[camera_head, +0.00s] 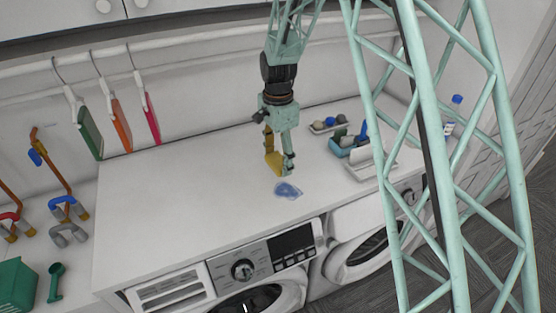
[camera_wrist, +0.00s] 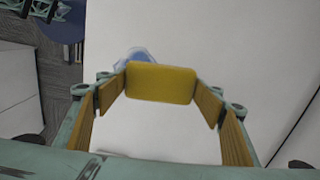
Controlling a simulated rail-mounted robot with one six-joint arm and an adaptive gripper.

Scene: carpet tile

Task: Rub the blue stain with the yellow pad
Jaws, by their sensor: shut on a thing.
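The blue stain (camera_head: 287,190) is a small irregular blotch on the white countertop (camera_head: 180,190), towards the front edge above the washing machine. In the wrist view the stain (camera_wrist: 136,54) shows partly, just beyond the pad, which hides the rest. My gripper (camera_head: 281,170) is shut on the yellow pad (camera_head: 273,162), just behind the stain. The pad (camera_wrist: 161,84) spans between the two fingers in the wrist view. I cannot tell whether the pad touches the countertop.
To the right of my gripper are a blue caddy (camera_head: 345,147), a white rack (camera_head: 371,163) and a tray of small items (camera_head: 327,126). A bottle (camera_head: 453,116) stands far right. Green, orange and pink cloths hang at the back left. The countertop left of the stain is clear.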

